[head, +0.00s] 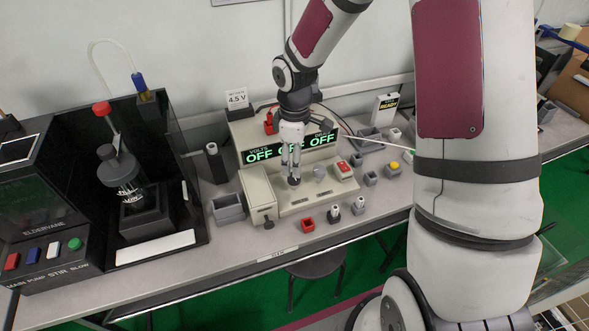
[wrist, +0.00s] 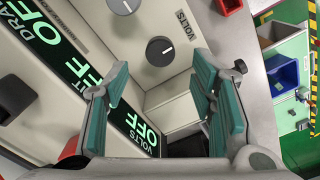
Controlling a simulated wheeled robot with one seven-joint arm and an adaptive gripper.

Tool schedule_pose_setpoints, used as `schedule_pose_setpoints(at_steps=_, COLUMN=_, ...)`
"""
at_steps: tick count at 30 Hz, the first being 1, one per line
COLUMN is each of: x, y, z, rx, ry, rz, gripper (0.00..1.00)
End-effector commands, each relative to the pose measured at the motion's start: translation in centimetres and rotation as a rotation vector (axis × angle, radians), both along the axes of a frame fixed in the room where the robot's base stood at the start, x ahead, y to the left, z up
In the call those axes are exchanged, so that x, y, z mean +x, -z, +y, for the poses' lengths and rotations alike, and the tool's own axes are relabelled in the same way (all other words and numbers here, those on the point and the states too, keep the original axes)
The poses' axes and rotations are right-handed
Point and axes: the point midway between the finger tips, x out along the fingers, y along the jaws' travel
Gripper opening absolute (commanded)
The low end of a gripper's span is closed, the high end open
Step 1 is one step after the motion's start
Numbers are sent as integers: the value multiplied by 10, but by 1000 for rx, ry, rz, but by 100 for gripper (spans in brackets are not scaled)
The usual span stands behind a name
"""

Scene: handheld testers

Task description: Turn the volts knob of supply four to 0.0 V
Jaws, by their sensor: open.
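The beige supply (head: 262,200) stands on the bench, its dark display (head: 290,148) reading OFF in several green fields. The dark round volts knob (wrist: 160,51) has a white pointer line and a VOLTS label beside it. In the head view the dark knob (head: 294,181) is just below my fingertips. My gripper (head: 291,165) points down, open and empty. In the wrist view the knob appears between the two teal fingers of my gripper (wrist: 161,66), seemingly beyond their tips; contact cannot be told. The supply's number is not readable.
A second knob (head: 320,171) and a red switch (head: 343,167) sit to the right on the panel. Small grey bins (head: 228,208) and a red bin (head: 307,224) surround the supply. A dark stirring unit (head: 145,215) stands left.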

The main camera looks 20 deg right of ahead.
Motion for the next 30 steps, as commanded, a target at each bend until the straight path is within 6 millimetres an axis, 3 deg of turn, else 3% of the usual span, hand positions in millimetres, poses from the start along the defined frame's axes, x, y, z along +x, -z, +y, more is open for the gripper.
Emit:
schedule_pose_setpoints(at_steps=3, x=1, y=-25, z=0, rx=-1, ry=1, rz=-5, gripper=51)
schedule_pose_setpoints(at_steps=10, x=0, y=-53, z=0, rx=-1, ry=0, rz=-1, gripper=51)
schedule_pose_setpoints(at_steps=30, x=-2, y=-63, z=0, rx=-5, ry=7, rz=-4, gripper=51)
